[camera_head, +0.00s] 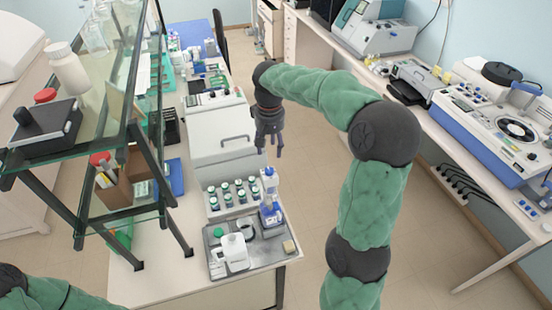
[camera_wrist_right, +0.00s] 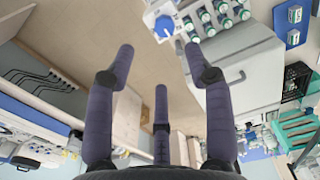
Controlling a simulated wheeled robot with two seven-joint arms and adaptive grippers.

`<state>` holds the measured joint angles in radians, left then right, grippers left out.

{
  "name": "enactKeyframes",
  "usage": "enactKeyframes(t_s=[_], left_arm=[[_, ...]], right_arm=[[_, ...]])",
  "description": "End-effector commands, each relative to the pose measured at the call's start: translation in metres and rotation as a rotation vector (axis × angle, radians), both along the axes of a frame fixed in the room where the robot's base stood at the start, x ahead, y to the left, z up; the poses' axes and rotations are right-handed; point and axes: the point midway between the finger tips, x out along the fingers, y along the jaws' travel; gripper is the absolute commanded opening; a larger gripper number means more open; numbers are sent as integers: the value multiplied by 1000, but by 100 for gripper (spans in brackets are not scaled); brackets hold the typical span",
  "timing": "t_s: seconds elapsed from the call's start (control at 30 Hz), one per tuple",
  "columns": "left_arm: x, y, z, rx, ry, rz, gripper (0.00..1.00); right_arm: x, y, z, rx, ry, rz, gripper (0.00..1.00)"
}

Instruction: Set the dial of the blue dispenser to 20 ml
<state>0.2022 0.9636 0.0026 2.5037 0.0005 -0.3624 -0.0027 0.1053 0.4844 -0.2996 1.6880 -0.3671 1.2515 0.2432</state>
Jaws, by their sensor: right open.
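The blue dispenser (camera_head: 270,212), with a white upper part and blue lower part, stands upright at the right edge of the left bench. In the right wrist view its round blue dial (camera_wrist_right: 164,26) shows near the top edge. The dial's markings are too small to read. My right gripper (camera_head: 270,148) hangs above and beyond the dispenser, apart from it. Its dark fingers (camera_wrist_right: 160,62) are spread open with nothing between them. My left gripper is not in view; only part of my left arm shows at the lower left.
A rack (camera_head: 229,211) of green-capped bottles stands left of the dispenser. A grey tray (camera_head: 219,271) with a white jug (camera_head: 234,252) lies in front. A glass shelf (camera_head: 100,105) rises at left. The floor (camera_head: 308,170) right of the bench is clear.

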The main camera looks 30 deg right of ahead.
Motion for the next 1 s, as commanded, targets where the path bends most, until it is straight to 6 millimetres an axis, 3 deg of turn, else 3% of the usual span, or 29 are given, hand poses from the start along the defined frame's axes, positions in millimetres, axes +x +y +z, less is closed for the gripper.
enactKeyframes(t_s=[0.17,0.6,0.8,1.0], left_arm=[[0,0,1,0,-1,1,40],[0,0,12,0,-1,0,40],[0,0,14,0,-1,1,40],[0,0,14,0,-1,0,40]], right_arm=[[-1,0,-16,0,5,-2,53],[-1,0,-88,0,4,0,53],[0,0,-104,0,1,-2,53],[0,0,-108,0,0,-1,53]])
